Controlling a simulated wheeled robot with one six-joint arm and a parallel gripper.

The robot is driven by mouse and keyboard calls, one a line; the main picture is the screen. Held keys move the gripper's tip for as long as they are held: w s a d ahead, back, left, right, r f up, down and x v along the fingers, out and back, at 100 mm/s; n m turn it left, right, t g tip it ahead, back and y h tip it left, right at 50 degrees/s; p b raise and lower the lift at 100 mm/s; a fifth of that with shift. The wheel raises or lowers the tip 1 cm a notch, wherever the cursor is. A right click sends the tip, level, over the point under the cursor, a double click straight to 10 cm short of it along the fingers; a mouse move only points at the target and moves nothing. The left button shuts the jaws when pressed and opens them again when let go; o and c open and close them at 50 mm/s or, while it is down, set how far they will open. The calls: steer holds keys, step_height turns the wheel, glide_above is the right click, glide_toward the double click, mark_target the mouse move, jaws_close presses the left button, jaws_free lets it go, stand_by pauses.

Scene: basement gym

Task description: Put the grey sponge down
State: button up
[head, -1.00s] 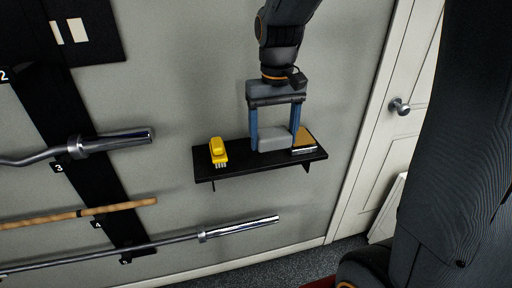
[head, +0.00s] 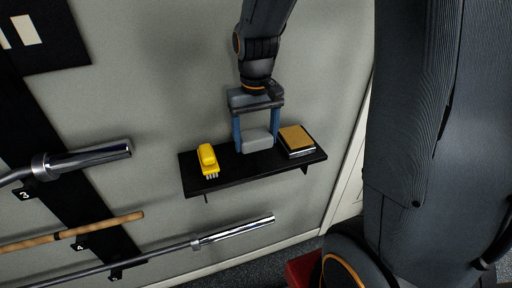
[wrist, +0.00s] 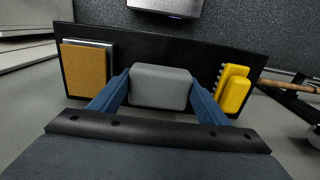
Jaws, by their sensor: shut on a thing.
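The grey sponge (head: 257,141) is a pale rounded block between the two blue fingers of my gripper (head: 256,136). My gripper is shut on it, and the sponge also shows between the fingers in the wrist view (wrist: 160,87). It is at the black wall shelf (head: 228,178), over its middle part; I cannot tell whether its underside touches the shelf. A yellow brush (head: 207,157) with pale bristles is on the shelf to the left. A tan-topped block on a dark and silver base (head: 296,138) is on the shelf to the right.
Metal bars (head: 95,155) and a wooden stick (head: 110,222) hang on the wall rack at the left. A red object (head: 303,270) is low on the floor. Bare shelf shows in front of the sponge.

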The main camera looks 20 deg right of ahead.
mark_target(256, 149)
steer(key=shift+f+p, duration=0.35)
steer(key=shift+f, duration=1.75)
steer(key=shift+f, duration=0.15)
steer(key=o, duration=1)
step_height(256, 149, up, 12)
steer(key=shift+f+b, duration=0.1)
steer(key=shift+b, duration=1)
steer(key=shift+t, duration=0.6)
steer(key=s+f, duration=0.4)
steer(key=f, duration=0.1)
steer(key=s+f, duration=0.5)
